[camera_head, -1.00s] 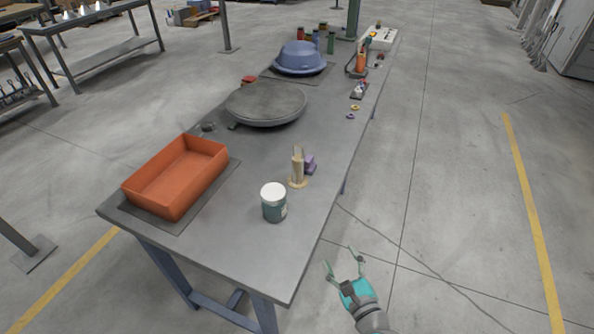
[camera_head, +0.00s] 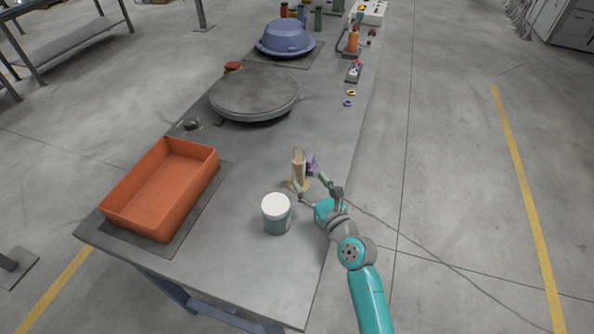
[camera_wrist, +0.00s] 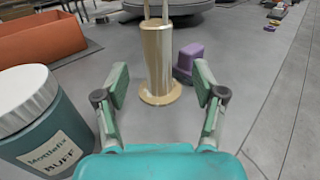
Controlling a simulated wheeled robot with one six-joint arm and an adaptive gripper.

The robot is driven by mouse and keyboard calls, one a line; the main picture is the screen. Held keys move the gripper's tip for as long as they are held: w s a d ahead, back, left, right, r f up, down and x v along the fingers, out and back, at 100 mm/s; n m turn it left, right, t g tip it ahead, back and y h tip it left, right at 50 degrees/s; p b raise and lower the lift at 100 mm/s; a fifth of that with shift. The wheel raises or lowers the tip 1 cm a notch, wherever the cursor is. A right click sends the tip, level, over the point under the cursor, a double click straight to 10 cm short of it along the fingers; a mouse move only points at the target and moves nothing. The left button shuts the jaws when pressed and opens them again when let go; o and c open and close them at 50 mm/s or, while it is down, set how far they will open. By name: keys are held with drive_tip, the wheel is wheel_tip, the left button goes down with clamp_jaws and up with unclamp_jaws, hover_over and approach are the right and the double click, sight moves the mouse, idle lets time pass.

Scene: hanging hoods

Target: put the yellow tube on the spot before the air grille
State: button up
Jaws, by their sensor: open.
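A pale yellow-tan upright cylinder (camera_head: 298,170) with a round foot and two prongs on top stands on the bench; it may be the yellow tube. It also shows in the wrist view (camera_wrist: 158,55), upright, straight ahead between my fingers. My gripper (camera_head: 309,184) is open and empty, just in front of the cylinder; in the wrist view the fingers (camera_wrist: 160,84) are spread with the cylinder beyond them, and I see no contact. I cannot make out an air grille or a marked spot in these views.
A white-lidded teal jar (camera_head: 276,214) stands close left of my gripper, also in the wrist view (camera_wrist: 42,125). A purple block (camera_head: 311,162) is right behind the cylinder. An orange bin (camera_head: 160,190), a grey round plate (camera_head: 254,92) and a blue hood-shaped item (camera_head: 284,38) occupy the bench (camera_head: 235,245).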

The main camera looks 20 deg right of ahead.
sight(302, 173)
drive_tip(key=shift+w+a+f, duration=0.1)
drive_tip(key=shift+w+a, duration=0.15)
drive_tip(key=shift+w, duration=0.9)
drive_tip(key=shift+w+a+f, duration=0.1)
drive_tip(key=shift+w+a, duration=0.1)
drive_tip(key=shift+w, duration=0.95)
drive_tip(key=shift+w+a, duration=0.25)
drive_tip(key=shift+w, duration=0.9)
clamp_jaws()
